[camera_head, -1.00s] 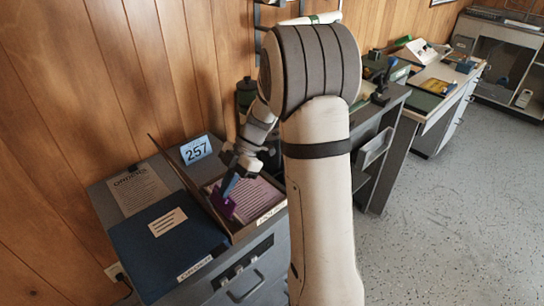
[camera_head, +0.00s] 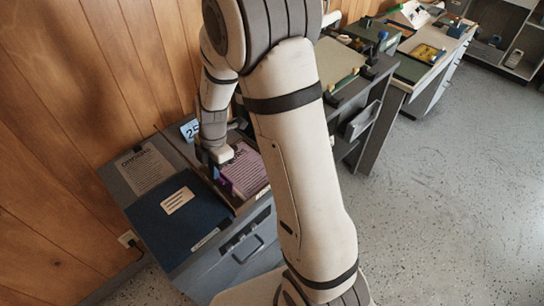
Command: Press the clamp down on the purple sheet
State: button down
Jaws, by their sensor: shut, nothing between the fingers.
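The purple sheet (camera_head: 250,172), a printed page, lies in a shallow open box (camera_head: 252,202) on the grey cabinet, right of a dark blue folder. A darker purple piece (camera_head: 225,187) shows at the sheet's left edge; I cannot tell whether it is part of the clamp. My gripper (camera_head: 214,173) points down over the left side of the box, close to this piece. It is shut and empty. I cannot tell whether it touches anything. My wrist hides the back left of the box, and the clamp cannot be made out clearly.
The dark blue folder (camera_head: 180,222) and a printed notice (camera_head: 146,170) lie on the cabinet to the left. A blue number card (camera_head: 189,130) stands behind, partly covered by my arm. The wood wall is close behind. Desks run along the wall at right; the floor there is clear.

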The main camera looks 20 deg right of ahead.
notch_tip(320, 180, up, 8)
jog(key=d, duration=0.1)
jog(key=s+d+r+m+t, duration=0.1)
jog(key=s+d+r+m, duration=0.3)
jog(key=s+m, duration=0.4)
jog(key=s+d+r+m+t+h+b, duration=0.1)
jog(key=s+d+r+m, duration=0.3)
jog(key=s+m, duration=0.5)
jog(key=shift+d+m+t+h, duration=0.3)
jog(key=shift+m+t, duration=0.4)
jog(key=shift+m, duration=2)
jog(key=n+g+y+b, duration=0.2)
jog(key=n+g+b, duration=0.1)
jog(key=n, duration=1.8)
send_over(222, 179)
notch_tip(222, 179, down, 8)
jog(key=shift+w+a+f+n, duration=0.3)
jog(key=shift+w+n, duration=0.15)
jog(key=shift+n, duration=0.35)
